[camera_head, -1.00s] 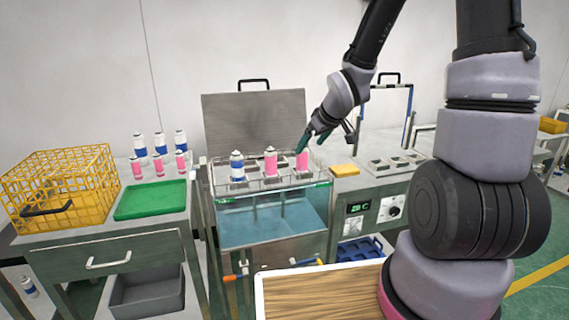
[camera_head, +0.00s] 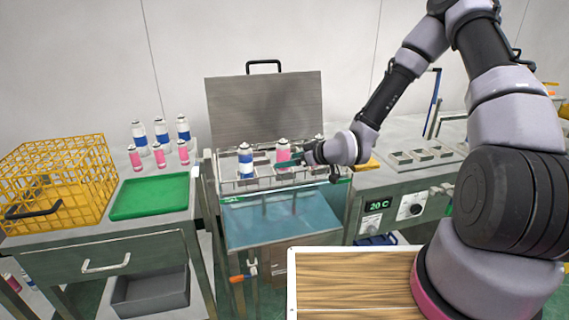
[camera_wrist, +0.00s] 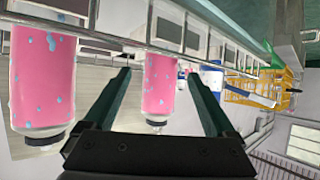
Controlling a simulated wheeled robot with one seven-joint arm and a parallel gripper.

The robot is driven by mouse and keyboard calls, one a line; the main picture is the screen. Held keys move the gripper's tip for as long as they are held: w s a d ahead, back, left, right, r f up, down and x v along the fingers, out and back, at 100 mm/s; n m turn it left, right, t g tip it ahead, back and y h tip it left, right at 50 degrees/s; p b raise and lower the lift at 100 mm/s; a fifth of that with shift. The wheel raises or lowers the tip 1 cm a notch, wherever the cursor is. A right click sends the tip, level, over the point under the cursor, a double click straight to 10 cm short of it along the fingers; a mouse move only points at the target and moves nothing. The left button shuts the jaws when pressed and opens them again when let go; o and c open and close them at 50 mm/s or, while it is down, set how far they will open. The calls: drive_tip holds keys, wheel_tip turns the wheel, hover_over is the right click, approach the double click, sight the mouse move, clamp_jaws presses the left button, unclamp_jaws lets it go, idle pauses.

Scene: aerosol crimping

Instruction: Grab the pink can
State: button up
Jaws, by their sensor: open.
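A pink can (camera_head: 283,155) stands upright in the middle of the rack over the water bath. A second pink can (camera_head: 318,141) is to its right, mostly hidden behind my gripper. My gripper (camera_head: 290,163) is open, low beside the middle can, its fingers pointing left. In the wrist view, a pink can (camera_wrist: 161,84) appears between the open fingers of my gripper (camera_wrist: 158,73), with gaps on both sides. Whether it is fully between them in depth is unclear. The other pink can (camera_wrist: 43,82), with blue spots, is at the left, outside the fingers.
A blue-and-white can (camera_head: 246,162) stands left in the same rack and shows beyond the fingers in the wrist view (camera_wrist: 211,78). The bath's raised lid (camera_head: 262,108) is behind. A green tray (camera_head: 150,196), yellow basket (camera_head: 60,180) and several cans are at the left.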

drive_tip(key=x, duration=0.6)
drive_tip(key=shift+w+a+f, duration=0.1)
drive_tip(key=shift+w+a, duration=0.05)
drive_tip(key=shift+a, duration=0.05)
clamp_jaws()
